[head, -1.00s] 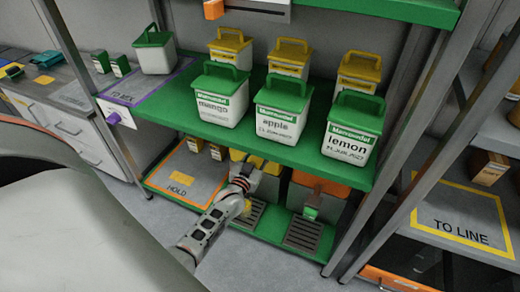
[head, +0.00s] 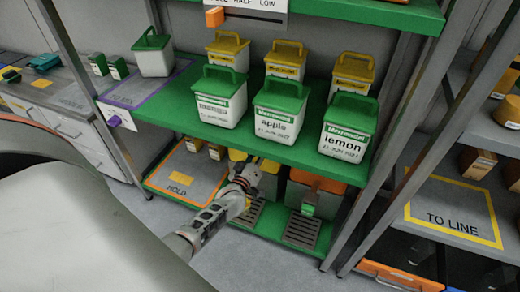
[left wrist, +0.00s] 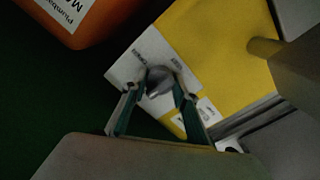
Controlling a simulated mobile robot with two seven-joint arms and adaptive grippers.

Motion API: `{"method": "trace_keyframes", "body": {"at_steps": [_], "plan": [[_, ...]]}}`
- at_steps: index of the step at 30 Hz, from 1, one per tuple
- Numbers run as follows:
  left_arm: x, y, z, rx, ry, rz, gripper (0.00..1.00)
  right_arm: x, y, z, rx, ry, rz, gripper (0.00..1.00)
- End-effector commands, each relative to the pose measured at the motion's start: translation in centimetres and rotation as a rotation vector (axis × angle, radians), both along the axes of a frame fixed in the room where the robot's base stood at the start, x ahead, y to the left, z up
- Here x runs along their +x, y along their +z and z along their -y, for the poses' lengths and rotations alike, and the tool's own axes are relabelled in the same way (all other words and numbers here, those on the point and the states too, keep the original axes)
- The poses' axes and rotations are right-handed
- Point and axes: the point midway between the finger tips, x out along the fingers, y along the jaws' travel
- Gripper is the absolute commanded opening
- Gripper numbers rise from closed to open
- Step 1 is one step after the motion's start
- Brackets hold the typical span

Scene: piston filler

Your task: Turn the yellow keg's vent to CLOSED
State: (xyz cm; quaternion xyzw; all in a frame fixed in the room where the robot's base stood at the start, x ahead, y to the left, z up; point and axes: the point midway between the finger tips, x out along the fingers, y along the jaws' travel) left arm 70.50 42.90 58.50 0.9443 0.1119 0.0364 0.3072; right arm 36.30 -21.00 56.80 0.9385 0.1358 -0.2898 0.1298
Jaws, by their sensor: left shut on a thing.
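The yellow keg (head: 236,155) stands on the lower shelf, mostly hidden behind my left gripper (head: 251,166). In the left wrist view the yellow keg (left wrist: 220,45) carries a white label plate with a grey vent knob (left wrist: 158,80). Small print sits on either side of the knob, too blurred to read. My left gripper (left wrist: 157,88) is shut on the vent knob, with a green-edged finger on each side. Which way the knob points is not clear. My right gripper is in neither view.
An orange keg (head: 318,182) stands right of the yellow keg. Drain grates (head: 300,228) lie on the green lower shelf. Green-lidded tubs (head: 278,108) stand on the shelf above, over my left gripper. A HOLD mat (head: 163,178) lies to the left.

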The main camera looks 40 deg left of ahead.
Motion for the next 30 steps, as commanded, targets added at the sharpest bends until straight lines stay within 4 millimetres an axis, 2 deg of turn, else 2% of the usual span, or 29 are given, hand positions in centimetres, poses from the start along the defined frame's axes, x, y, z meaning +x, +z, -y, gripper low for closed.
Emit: {"method": "trace_keyframes", "body": {"at_steps": [20,21,22,30], "plan": [[-0.03,-0.05,0.01,-0.06,0.001,0.014,0.07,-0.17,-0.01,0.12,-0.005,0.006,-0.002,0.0],[-0.03,-0.05,0.01,-0.06,0.001,0.014,0.36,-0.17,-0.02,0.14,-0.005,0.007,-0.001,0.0],[-0.03,-0.05,0.01,-0.06,0.001,0.014,0.44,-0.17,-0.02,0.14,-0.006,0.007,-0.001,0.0],[-0.02,-0.02,0.01,-0.058,0.0,0.014,0.45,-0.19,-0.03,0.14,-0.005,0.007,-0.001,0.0]]}}
